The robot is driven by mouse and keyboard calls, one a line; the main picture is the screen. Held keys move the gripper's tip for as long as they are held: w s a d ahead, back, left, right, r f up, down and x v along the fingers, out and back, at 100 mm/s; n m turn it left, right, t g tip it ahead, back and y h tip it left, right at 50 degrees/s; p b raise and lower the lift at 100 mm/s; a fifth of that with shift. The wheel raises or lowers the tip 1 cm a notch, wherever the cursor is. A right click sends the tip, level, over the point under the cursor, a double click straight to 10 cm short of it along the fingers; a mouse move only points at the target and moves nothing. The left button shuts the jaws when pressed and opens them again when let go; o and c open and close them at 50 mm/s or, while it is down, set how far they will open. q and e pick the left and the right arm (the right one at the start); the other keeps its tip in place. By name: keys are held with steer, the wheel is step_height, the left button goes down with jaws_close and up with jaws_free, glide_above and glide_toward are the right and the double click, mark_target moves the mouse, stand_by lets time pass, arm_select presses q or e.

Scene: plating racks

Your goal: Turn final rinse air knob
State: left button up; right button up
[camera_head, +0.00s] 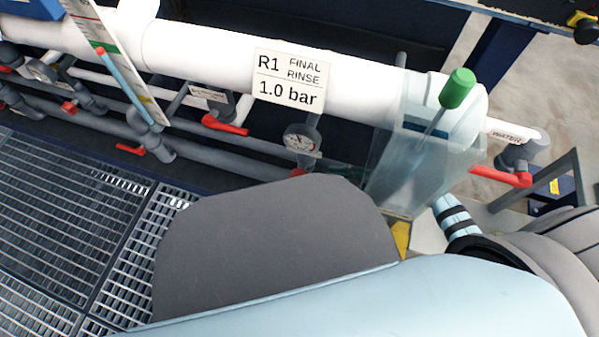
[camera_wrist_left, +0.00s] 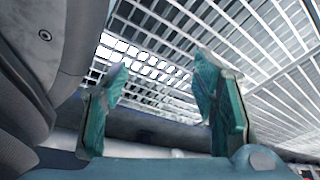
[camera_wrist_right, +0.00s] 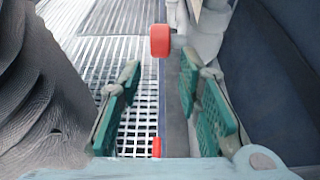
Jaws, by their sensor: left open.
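The final rinse sign (camera_head: 290,79) reads R1, 1.0 bar and hangs on a white pipe (camera_head: 215,55). A round gauge (camera_head: 301,139) sits below it, with a small red part (camera_head: 298,172) underneath, partly hidden by my arm. In the right wrist view, a red knob (camera_wrist_right: 160,40) is just beyond my right gripper (camera_wrist_right: 160,72), which is open and empty. I cannot tell if this is the air knob. In the head view my arm hides most of the right gripper. My left gripper (camera_wrist_left: 160,70) is open and empty before a metal grating (camera_wrist_left: 145,75).
Red valve handles stand at the lower pipes (camera_head: 226,125) and at the right pipe end (camera_head: 500,177). Floor grating (camera_head: 60,200) covers the left.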

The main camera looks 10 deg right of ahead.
mark_target(302, 173)
steer(key=w+a, duration=0.2)
steer(key=a, duration=0.1)
steer(key=w+a, duration=0.1)
steer(key=a, duration=0.1)
steer(key=shift+w+a, duration=0.1)
steer(key=shift+w, duration=0.1)
steer(key=b+x, duration=0.1)
steer(key=x, duration=0.3)
steer(key=shift+f, duration=0.15)
arm_select(q)
steer(key=shift+w+d+f+t, duration=0.15)
steer(key=shift+w+d, duration=0.1)
steer(key=shift+w, duration=0.3)
steer(key=shift+w+d+t, duration=0.15)
steer(key=shift+w+d, duration=0.05)
steer(key=shift+w, duration=0.35)
arm_select(e)
steer(key=shift+w+a+f, duration=0.1)
steer(key=shift+a, duration=0.2)
jaws_close()
arm_select(q)
steer(key=shift+w+b, duration=0.1)
steer(key=shift+b, duration=0.4)
arm_select(e)
steer(key=shift+f, duration=0.1)
